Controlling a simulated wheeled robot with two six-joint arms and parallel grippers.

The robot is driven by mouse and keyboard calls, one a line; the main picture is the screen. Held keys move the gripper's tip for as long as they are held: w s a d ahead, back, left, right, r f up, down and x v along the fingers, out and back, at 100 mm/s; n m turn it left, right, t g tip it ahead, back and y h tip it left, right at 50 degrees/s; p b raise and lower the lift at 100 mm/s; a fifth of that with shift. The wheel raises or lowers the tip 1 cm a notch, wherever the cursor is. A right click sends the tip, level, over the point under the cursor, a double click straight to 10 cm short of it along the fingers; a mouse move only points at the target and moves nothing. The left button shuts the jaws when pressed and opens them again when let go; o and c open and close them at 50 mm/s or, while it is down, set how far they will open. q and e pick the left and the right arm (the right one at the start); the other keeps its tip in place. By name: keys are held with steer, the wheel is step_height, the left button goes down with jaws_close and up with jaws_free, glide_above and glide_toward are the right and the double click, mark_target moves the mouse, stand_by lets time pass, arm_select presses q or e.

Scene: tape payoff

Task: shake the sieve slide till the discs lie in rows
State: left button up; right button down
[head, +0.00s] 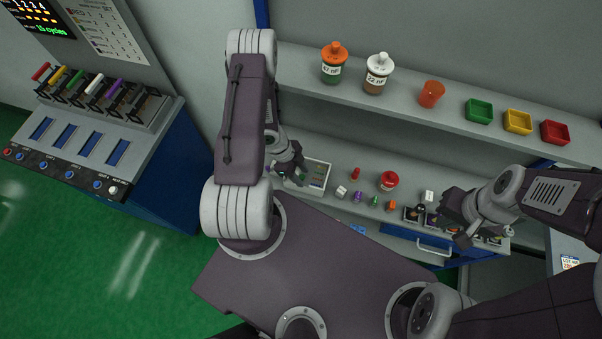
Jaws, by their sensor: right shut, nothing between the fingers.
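A small pale tray (328,171), which looks like the sieve slide, sits on the lower bench shelf. Its inside looks greenish; discs in it are too small to make out. My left gripper (298,176) is at the tray's left side and covers part of it. Its fingers are too small and dark to show whether they are open or grip the tray edge. My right gripper (459,228) is shut and empty at the right, over the front of the bench by a row of dark compartments.
Several small coloured pieces and a red round container (389,180) stand right of the tray. The upper shelf holds two labelled jars, an orange cup (431,94) and coloured bins. A blue drawer unit (432,243) lies below. A console (90,140) with levers stands far left.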

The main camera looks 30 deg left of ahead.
arm_select(q)
steer(key=shift+w+d+r, duration=0.15)
steer(key=shift+w+d, duration=0.05)
steer(key=shift+d, duration=0.25)
steer(key=p+v, duration=0.2)
steer(key=v, duration=0.7)
steer(key=shift+p, duration=0.35)
arm_select(e)
steer(key=shift+w+d+r, duration=0.1)
steer(key=shift+d+r, duration=0.15)
steer(key=shift+r, duration=0.35)
steer(key=shift+w+d+r, duration=0.1)
steer(key=shift+d+r, duration=0.15)
steer(key=shift+r, duration=0.35)
arm_select(q)
steer(key=shift+a, duration=0.1)
